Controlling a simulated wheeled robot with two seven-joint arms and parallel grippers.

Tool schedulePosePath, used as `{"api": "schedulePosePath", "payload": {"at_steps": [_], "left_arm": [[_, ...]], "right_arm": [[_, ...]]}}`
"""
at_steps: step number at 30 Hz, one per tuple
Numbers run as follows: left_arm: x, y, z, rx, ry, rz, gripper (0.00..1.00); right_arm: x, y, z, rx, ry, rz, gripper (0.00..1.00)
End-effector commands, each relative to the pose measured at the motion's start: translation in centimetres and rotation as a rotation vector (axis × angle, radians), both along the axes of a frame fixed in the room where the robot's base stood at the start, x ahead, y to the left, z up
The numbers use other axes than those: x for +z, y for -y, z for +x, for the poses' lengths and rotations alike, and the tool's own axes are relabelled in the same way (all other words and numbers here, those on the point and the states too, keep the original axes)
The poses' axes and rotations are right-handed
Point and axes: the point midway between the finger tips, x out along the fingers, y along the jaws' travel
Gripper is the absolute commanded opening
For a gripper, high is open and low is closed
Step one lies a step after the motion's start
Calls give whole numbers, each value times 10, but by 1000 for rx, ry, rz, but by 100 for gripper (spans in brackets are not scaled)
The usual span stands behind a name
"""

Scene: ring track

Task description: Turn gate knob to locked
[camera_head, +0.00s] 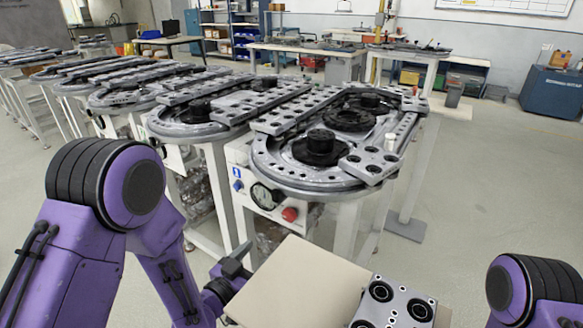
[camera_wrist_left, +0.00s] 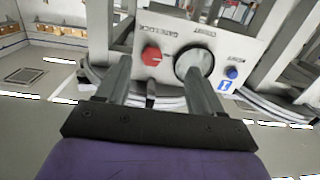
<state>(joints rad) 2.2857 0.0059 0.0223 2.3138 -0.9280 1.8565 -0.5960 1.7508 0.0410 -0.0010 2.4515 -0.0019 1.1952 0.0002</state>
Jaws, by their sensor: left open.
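A red knob (camera_head: 290,214) sits on the white front panel (camera_head: 262,192) of the nearest ring track. It also shows in the left wrist view (camera_wrist_left: 151,55), close to a small label that seems to read gate lock, upside down. My left gripper (camera_head: 240,258) is below and left of the knob in the head view. I cannot tell the knob's exact setting. Only the purple right arm shows, at the right edge; its gripper is out of view.
A round gauge (camera_head: 265,195) and a blue button (camera_head: 238,186) share the panel. The track table (camera_head: 330,140) stands above it. A beige board (camera_head: 300,285) with a grey block of round holes (camera_head: 395,303) lies in front. Open floor (camera_head: 490,210) is at right.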

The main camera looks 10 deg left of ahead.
Motion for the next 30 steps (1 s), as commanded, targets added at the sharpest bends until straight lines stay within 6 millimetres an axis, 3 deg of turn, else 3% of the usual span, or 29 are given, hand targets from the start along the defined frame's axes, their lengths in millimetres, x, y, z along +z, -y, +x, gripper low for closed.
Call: {"api": "schedulePosePath", "payload": {"at_steps": [1,4,18,23,30], "left_arm": [[24,4,3,-17,32,0,67],[34,10,9,-37,65,1,67],[31,46,93,-40,65,-1,67],[30,53,104,-41,63,0,67],[30,59,104,-44,62,7,64]], "right_arm": [[15,0,0,-1,2,-1,43],[16,0,1,-3,4,-3,43],[29,0,1,-2,5,-2,43],[30,0,1,-2,5,-2,43],[30,0,1,-2,5,-2,43]]}}
